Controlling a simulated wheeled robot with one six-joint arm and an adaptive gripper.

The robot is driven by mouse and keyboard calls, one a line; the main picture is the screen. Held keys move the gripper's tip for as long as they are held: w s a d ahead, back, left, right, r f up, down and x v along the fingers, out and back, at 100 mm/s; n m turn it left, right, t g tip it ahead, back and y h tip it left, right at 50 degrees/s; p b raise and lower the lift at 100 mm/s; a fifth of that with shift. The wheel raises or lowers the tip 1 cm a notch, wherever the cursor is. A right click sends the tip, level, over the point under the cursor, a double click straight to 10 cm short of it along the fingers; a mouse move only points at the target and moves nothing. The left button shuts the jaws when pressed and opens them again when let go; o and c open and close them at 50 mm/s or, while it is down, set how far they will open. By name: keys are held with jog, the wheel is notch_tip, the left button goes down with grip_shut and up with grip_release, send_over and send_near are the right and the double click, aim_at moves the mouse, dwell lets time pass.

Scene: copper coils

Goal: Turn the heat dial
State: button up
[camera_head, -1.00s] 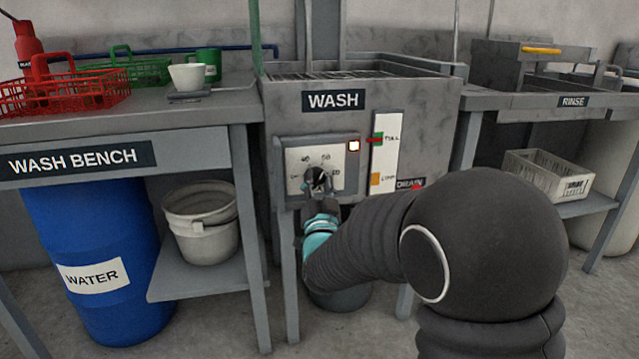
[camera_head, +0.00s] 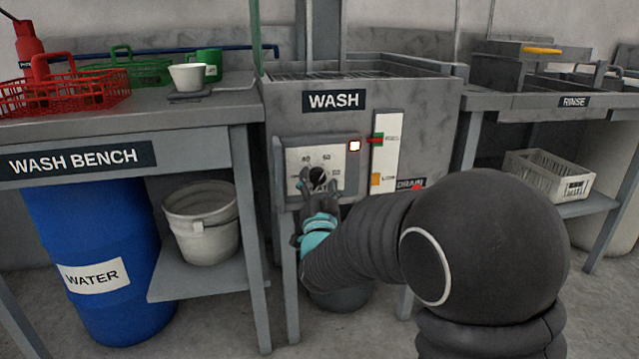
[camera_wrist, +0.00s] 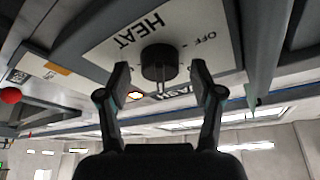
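The heat dial is a round black knob (camera_head: 319,176) on a pale plate with number marks, on the front of the grey wash tank. In the wrist view the knob (camera_wrist: 160,64) sits on the plate (camera_wrist: 205,25) marked HEAT and OFF. My gripper (camera_head: 319,188) is just in front of and below the knob. In the wrist view its two fingers (camera_wrist: 160,78) are spread wide, one on each side of the knob, with gaps between. The gripper is open and holds nothing. The knob's pointer direction is hard to make out.
A lit indicator (camera_head: 354,146) is right of the dial, beside a white level gauge (camera_head: 386,150). A red knob (camera_wrist: 11,95) shows at the left in the wrist view. The wash bench (camera_head: 200,140) stands left and the rinse bench (camera_head: 530,104) right.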

jog(key=shift+s, duration=0.1)
jog(key=v, duration=1.2)
